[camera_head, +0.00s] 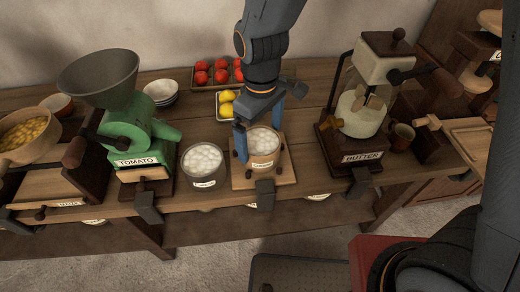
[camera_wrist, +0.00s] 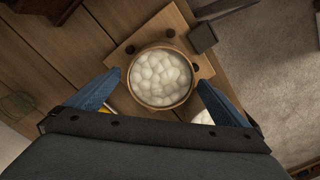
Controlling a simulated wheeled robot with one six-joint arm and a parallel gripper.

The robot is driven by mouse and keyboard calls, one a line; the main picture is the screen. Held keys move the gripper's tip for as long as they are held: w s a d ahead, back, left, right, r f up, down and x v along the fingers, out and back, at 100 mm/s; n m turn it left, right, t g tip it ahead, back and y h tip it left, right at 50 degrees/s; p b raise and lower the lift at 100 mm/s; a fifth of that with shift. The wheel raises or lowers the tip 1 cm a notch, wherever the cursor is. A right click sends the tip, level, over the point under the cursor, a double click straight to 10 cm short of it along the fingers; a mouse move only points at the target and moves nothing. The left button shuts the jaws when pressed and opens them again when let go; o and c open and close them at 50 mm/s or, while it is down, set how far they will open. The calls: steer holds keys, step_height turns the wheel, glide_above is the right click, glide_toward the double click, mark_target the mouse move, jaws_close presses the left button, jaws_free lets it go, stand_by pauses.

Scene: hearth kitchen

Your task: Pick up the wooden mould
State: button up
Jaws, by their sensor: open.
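The wooden mould (camera_head: 262,146) is a round tub filled with white lumps, with a small label on its front. It stands upright on a square wooden board (camera_head: 242,182) with dark pegs, near the front edge of the table. In the wrist view the mould (camera_wrist: 160,78) sits ahead of and between my fingers. My gripper (camera_head: 269,125) is over the mould, pointing down, its blue fingers apart on either side. In the wrist view my gripper (camera_wrist: 157,90) is open and empty. Whether a finger touches the mould I cannot tell.
A grey pot of white lumps (camera_head: 203,162) stands close on the left, beside a green tomato mill (camera_head: 130,125). A butter churn (camera_head: 370,95) is to the right. Yellow fruit (camera_head: 226,104) and a tray of red tomatoes (camera_head: 201,77) lie behind. A dark lever (camera_head: 265,194) sticks out in front.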

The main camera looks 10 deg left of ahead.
mark_target(260, 145)
steer(key=shift+f+p, duration=0.4)
steer(key=shift+f, duration=1.5)
steer(key=c, duration=1.6)
steer(key=shift+r, duration=0.2)
